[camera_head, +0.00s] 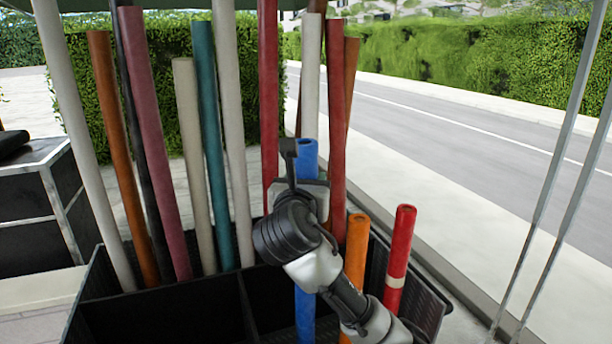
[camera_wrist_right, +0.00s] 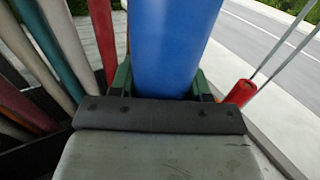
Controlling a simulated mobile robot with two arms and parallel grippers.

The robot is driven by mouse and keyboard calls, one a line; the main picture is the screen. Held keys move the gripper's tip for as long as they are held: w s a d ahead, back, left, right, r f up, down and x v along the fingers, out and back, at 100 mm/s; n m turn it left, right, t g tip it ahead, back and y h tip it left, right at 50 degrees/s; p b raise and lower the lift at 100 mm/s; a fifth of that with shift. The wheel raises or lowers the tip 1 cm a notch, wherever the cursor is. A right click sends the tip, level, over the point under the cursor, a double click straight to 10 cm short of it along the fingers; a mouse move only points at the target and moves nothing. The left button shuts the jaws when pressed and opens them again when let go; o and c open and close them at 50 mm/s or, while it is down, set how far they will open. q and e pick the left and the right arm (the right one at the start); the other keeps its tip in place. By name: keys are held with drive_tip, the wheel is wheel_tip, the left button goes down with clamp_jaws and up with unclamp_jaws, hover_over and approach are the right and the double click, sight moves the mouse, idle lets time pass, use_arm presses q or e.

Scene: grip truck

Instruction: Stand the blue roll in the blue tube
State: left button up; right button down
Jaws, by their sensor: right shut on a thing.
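A blue roll (camera_head: 306,158) stands roughly upright in the head view, its hollow top end showing above my right gripper (camera_head: 300,188). My right gripper is shut on it; in the wrist view the blue roll (camera_wrist_right: 172,45) fills the space between the two fingers. My left gripper is not in view.
The black divided bin (camera_head: 165,315) holds several tall rolls leaning at its back. An orange roll (camera_head: 357,250) and a red roll (camera_head: 400,252) stand close to the right of my arm. Thin metal rods (camera_head: 560,150) rise at the far right.

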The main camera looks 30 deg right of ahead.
wheel_tip(320, 180, down, 17)
drive_tip(key=b, duration=0.8)
idle(2.4)
drive_tip(key=shift+f, duration=0.35)
idle(0.7)
drive_tip(key=shift+c, duration=2.2)
unclamp_jaws()
drive_tip(key=shift+f, duration=0.1)
